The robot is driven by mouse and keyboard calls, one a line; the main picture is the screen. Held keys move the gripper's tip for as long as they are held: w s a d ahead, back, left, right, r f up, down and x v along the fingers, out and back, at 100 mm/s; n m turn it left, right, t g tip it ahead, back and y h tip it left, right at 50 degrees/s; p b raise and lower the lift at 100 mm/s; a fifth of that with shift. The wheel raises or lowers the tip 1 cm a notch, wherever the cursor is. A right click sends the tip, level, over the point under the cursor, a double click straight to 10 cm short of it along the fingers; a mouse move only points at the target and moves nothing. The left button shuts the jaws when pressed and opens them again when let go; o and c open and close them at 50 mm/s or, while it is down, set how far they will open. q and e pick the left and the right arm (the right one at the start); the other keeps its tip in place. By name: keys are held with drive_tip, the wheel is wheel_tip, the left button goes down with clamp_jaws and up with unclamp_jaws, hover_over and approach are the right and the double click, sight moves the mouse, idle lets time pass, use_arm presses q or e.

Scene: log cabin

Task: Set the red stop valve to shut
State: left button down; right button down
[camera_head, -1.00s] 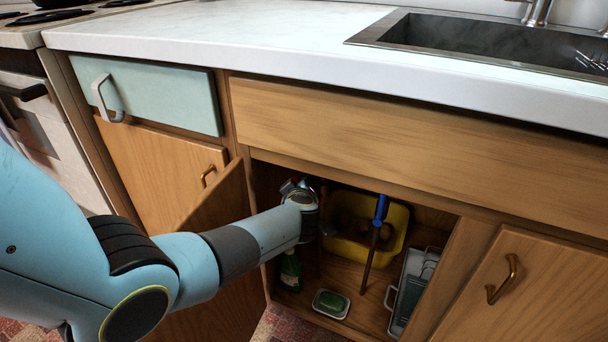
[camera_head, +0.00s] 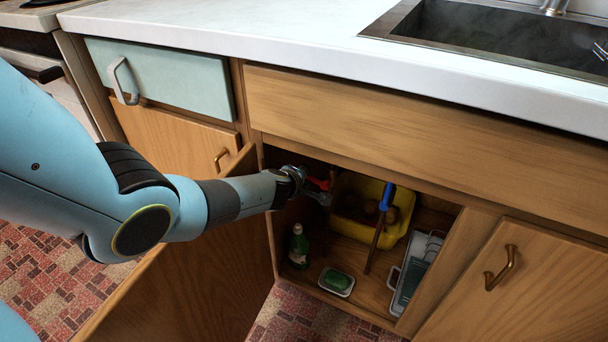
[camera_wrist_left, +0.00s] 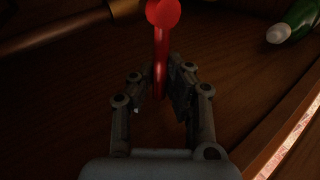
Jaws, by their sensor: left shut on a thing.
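The red stop valve (camera_head: 318,183) shows as a small patch of red inside the open sink cabinet, at its upper left. In the left wrist view its red lever (camera_wrist_left: 160,55) has a round knob end and runs down between the fingers. My left gripper (camera_head: 322,194) reaches into the cabinet from the left. In the left wrist view its two fingers (camera_wrist_left: 160,92) stand on either side of the lever and are shut on it. The valve's body and pipe are hard to make out in the dark. My right gripper is not in view.
A green bottle (camera_head: 298,246), a green soap bar in a dish (camera_head: 337,282), a yellow tub (camera_head: 405,205), a blue-topped stick (camera_head: 387,197) and a grey rack (camera_head: 413,275) fill the cabinet. The open door (camera_head: 215,265) stands under my arm.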

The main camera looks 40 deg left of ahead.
use_arm(q)
drive_tip(key=shift+s+f, duration=0.1)
drive_tip(key=shift+f, duration=0.05)
drive_tip(key=c, duration=1.3)
unclamp_jaws()
drive_tip(key=s+d, duration=0.1)
drive_tip(key=s, duration=0.3)
drive_tip(key=s+d+r, duration=0.1)
drive_tip(key=s+d, duration=0.1)
drive_tip(key=s, duration=0.3)
drive_tip(key=s+d, duration=0.2)
drive_tip(key=s, duration=0.2)
drive_tip(key=shift+s+r, duration=0.25)
drive_tip(key=shift+r, duration=0.15)
